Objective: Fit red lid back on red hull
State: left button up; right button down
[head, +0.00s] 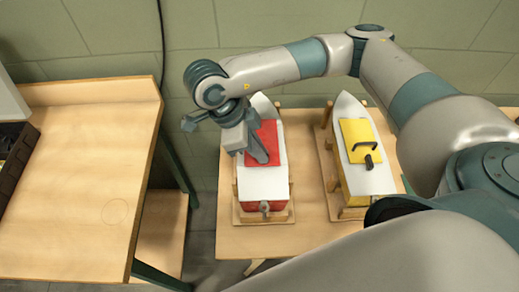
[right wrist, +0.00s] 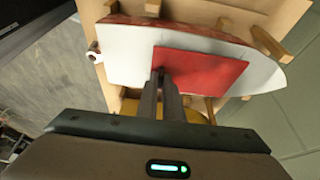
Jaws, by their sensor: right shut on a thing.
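The red hull (head: 264,185) is a boat with a white deck and red sides, sitting in a wooden cradle. The square red lid (head: 268,132) lies over its deck opening; whether it is fully seated, I cannot tell. My right gripper (head: 262,159) reaches down onto the lid and is shut on its handle, which the fingers hide. In the right wrist view the fingers (right wrist: 170,82) meet the near edge of the red lid (right wrist: 205,72), with the white deck of the red hull (right wrist: 130,52) around it. My left gripper is not in view.
A second boat, the yellow hull (head: 373,183), stands to the right with a yellow lid (head: 355,132) and black handle. A wooden table (head: 85,200) stands at left, with a dark bin (head: 14,160) at its edge. A floor gap separates the two tables.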

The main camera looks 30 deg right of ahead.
jog(key=shift+f+b, duration=0.3)
jog(key=shift+b, duration=0.6)
dwell(1.2)
jog(key=c, duration=1.8)
grip_release()
jog(key=shift+c, duration=0.2)
jog(key=shift+r+p, duration=2.1)
jog(key=shift+r, duration=1.9)
jog(key=shift+r, duration=0.1)
